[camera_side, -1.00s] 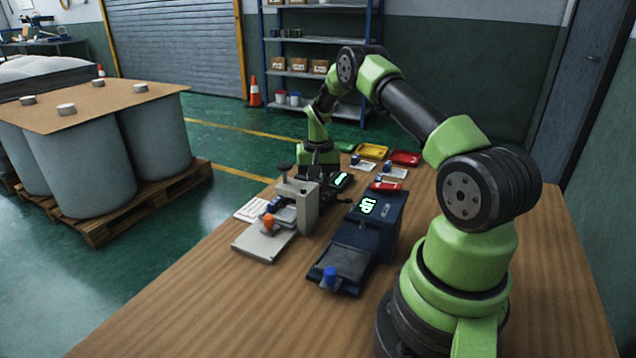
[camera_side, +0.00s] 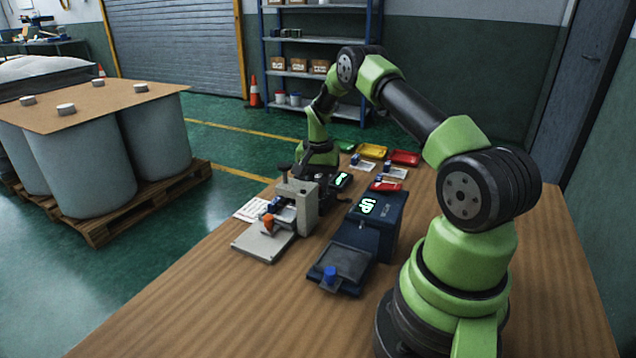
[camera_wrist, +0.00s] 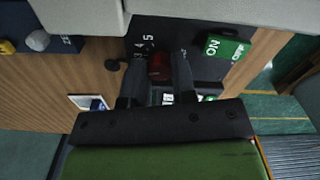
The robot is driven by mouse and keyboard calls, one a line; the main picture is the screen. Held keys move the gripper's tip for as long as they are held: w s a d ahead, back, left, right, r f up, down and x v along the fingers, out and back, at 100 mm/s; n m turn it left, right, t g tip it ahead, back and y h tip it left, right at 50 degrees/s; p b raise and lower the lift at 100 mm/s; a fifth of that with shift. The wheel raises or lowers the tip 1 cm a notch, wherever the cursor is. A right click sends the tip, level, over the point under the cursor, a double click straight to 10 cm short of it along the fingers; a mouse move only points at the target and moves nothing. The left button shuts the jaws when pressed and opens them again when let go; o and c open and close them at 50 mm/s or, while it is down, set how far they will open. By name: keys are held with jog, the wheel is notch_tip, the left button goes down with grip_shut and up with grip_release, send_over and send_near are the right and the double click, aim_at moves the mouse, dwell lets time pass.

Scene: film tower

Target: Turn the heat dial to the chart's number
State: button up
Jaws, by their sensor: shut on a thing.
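In the wrist view, a dark red heat dial (camera_wrist: 160,67) sits on a dark panel (camera_wrist: 180,30) marked with white numbers, of which 5 and 4 are readable. My gripper (camera_wrist: 160,78) has its two dark fingers closed around the dial, one on each side. The dial's pointer setting cannot be made out. In the side view, my gripper (camera_side: 325,190) is low behind the grey press (camera_side: 304,202), and the dial is hidden there. A white printed sheet (camera_side: 250,211), perhaps the chart, lies left of the press; its text is too small to read.
A dark blue box (camera_side: 380,222) with a lit UP sign stands right of the press. Yellow (camera_side: 373,151) and red (camera_side: 405,157) trays lie behind. The table's front left is clear.

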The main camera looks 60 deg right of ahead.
jog(key=o, duration=0.9)
jog(key=shift+o, duration=0.2)
jog(key=shift+r, duration=0.1)
notch_tip(320, 180, up, 10)
